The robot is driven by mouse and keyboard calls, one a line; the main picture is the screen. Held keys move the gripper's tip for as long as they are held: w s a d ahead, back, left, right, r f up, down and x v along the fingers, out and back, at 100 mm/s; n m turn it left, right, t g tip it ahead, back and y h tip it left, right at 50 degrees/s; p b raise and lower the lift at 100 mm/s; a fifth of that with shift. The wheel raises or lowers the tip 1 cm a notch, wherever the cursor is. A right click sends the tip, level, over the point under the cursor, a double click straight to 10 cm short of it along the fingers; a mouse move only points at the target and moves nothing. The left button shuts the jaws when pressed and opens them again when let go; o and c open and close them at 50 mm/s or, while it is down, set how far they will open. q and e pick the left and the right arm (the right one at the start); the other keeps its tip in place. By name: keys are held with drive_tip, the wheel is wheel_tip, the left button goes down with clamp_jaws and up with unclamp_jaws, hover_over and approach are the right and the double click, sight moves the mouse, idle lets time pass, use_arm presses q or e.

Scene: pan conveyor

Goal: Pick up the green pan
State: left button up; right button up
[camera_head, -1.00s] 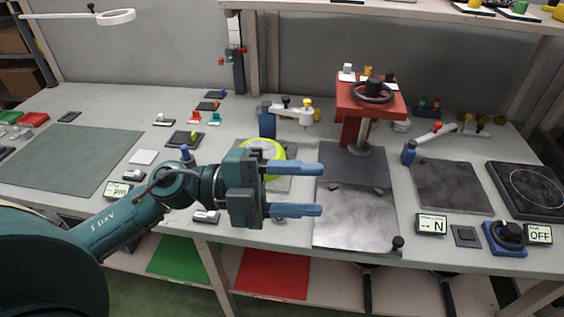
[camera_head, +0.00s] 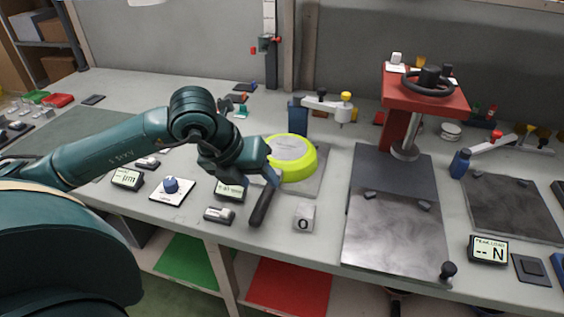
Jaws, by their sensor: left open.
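The green pan (camera_head: 292,158), a bright yellow-green round pan seen from above, rests on a square grey plate on the bench. A black handle (camera_head: 263,206) points from beneath my gripper toward the bench front. My left gripper (camera_head: 268,178) is open and sits at the pan's left front side, over the inner end of the handle. It hides where handle and pan meet. I cannot tell whether the fingers touch the handle. My right gripper is out of view.
A blue post with a jointed arm (camera_head: 322,104) stands behind the pan. A red press (camera_head: 425,90) with a handwheel stands to the right, behind a metal plate (camera_head: 392,229). A small block marked 0 (camera_head: 304,218) and a blue knob (camera_head: 171,186) lie near the front.

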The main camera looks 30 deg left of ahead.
sight(268, 188)
use_arm(q)
drive_tip(key=shift+x, duration=3)
drive_tip(key=shift+w+a, duration=0.15)
drive_tip(key=shift+w, duration=0.05)
drive_tip(key=shift+c, duration=0.4)
drive_tip(key=shift+r, duration=0.1)
clamp_jaws()
